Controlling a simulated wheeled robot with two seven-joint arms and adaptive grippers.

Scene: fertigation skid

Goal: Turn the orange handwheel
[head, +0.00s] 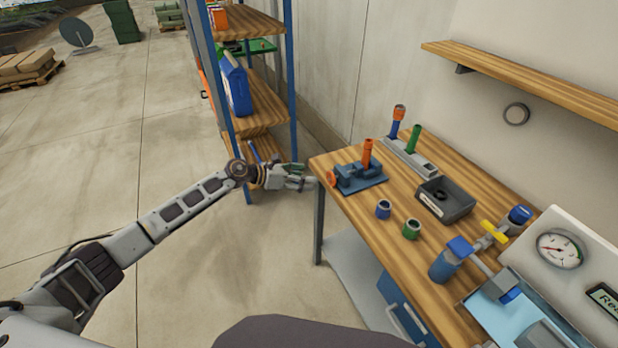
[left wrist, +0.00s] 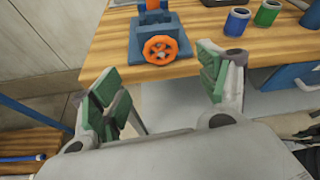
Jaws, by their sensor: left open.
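The orange handwheel (head: 332,180) is on the left end of a blue vise-like fixture (head: 366,178) at the near-left part of the wooden bench. In the left wrist view the handwheel (left wrist: 167,49) faces the camera, with its spokes showing. My left gripper (head: 303,177) is just left of the handwheel, off the bench edge, and apart from it. In the left wrist view my left gripper (left wrist: 158,95) is open and empty, its green pads spread wide, with the handwheel beyond and between them. My right gripper is not in view.
The wooden bench (head: 455,180) holds a blue cup (head: 383,209), a green cup (head: 411,229), a dark tray (head: 444,200), a yellow-handled valve (head: 493,232) and a pressure gauge (head: 559,250). A blue-framed shelf (head: 262,100) stands behind my left gripper. Open floor (head: 120,130) lies left.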

